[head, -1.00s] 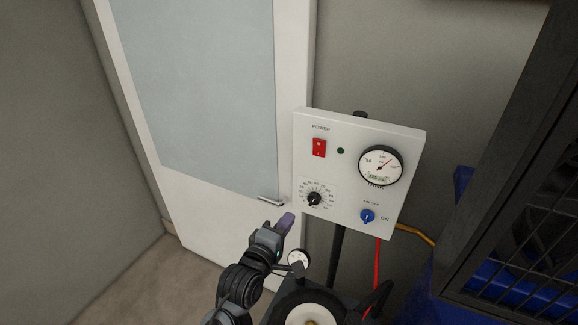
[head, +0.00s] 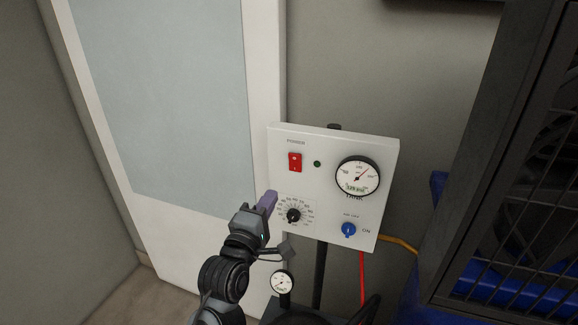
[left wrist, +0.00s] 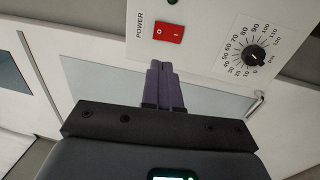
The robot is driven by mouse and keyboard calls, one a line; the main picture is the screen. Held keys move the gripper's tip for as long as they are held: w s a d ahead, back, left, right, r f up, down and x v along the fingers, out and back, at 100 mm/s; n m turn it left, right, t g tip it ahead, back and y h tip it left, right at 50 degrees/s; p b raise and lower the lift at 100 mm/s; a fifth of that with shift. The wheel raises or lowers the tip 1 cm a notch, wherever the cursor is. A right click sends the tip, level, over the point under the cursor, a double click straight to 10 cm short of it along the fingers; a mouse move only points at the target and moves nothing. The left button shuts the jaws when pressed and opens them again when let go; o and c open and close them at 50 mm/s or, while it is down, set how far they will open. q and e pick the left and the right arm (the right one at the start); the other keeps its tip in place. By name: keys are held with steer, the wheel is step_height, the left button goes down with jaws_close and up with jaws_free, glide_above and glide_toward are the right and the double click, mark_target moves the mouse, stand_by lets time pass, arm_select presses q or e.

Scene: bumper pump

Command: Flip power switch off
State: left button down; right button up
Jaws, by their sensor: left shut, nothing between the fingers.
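The red power switch (head: 295,162) sits at the upper left of the white control panel (head: 310,143), under the word POWER. It also shows in the left wrist view (left wrist: 170,32), with its O and I marks visible. My left gripper (head: 270,197) is shut and empty, with its purple fingers together. In the head view it is below and left of the switch, near the panel's left edge. In the left wrist view the fingertips (left wrist: 160,68) appear just below the switch, apart from it in the picture. My right gripper is not in view.
The panel also carries a black dial (head: 293,216), a round gauge (head: 357,176), a blue knob (head: 348,230) and a small dark green lamp (head: 317,164). A white door (head: 265,120) stands behind on the left. A black mesh cage (head: 510,200) is on the right.

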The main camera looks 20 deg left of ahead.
arm_select(q)
steer(key=p, duration=0.4)
glide_toward(293, 159)
steer(key=w, duration=0.2)
steer(key=w+r, duration=0.1)
steer(key=w, duration=0.2)
steer(key=shift+w, duration=0.9)
